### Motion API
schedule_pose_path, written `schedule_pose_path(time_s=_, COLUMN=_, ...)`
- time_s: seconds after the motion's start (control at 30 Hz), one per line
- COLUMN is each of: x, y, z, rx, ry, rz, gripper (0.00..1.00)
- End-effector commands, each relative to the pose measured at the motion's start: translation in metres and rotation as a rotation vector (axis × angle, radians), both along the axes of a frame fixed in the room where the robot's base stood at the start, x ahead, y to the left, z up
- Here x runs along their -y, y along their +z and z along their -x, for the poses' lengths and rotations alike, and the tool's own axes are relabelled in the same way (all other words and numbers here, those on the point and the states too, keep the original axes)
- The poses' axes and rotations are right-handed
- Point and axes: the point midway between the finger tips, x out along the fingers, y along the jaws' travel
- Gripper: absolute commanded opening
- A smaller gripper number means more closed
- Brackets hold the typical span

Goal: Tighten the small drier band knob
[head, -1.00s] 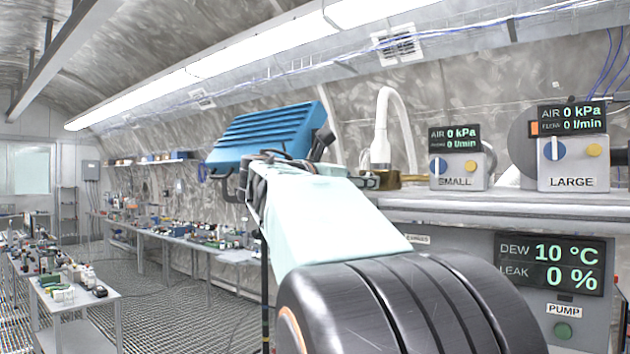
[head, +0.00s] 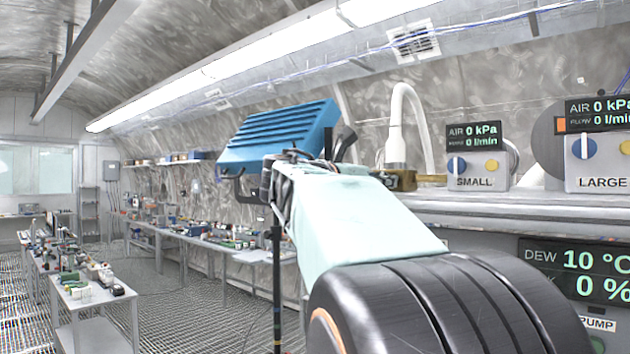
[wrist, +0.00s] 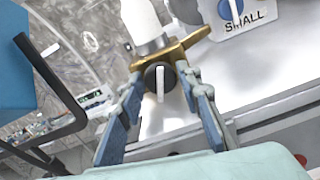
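In the wrist view a round black knob with a white pointer bar (wrist: 159,77) sits on a brass fitting (wrist: 182,50) below a white column (wrist: 142,22). Its pointer stands roughly upright in the picture. My gripper (wrist: 160,84) is open, its blue-grey fingers on either side of the knob. A gap shows on both sides, and I cannot tell whether either tip touches. In the head view the brass fitting (head: 403,180) shows at the end of my arm; the knob and my fingers are hidden there. The SMALL box (head: 476,168) stands to its right.
A blue slatted unit (head: 277,135) with a black handle is close on the left. The LARGE box (head: 597,165) stands further right on the same metal bench (head: 480,200). A lower panel reads DEW 10 °C (head: 575,262). The mesh floor at left is partly clear.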

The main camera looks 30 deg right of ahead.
Motion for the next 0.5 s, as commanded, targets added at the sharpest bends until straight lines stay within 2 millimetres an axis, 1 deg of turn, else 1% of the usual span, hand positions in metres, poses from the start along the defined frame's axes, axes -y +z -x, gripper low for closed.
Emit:
schedule_pose_path(time_s=0.03, x=0.0, y=0.0, z=0.0001, rx=0.0, ry=0.0, rz=0.0, gripper=0.24)
schedule_pose_path(time_s=0.2, x=0.0001, y=0.0, z=0.0001, rx=0.0, ry=0.0, rz=0.0, gripper=0.06)
schedule_pose_path(time_s=0.23, x=0.0001, y=0.0, z=0.0001, rx=0.0, ry=0.0, rz=0.0, gripper=0.04)
schedule_pose_path(time_s=0.33, x=0.0003, y=-0.0015, z=0.0002, rx=0.023, ry=-0.001, rz=-0.009, gripper=0.04)
schedule_pose_path(time_s=0.5, x=0.0008, y=-0.001, z=0.0008, rx=0.118, ry=-0.003, rz=-0.046, gripper=0.04)
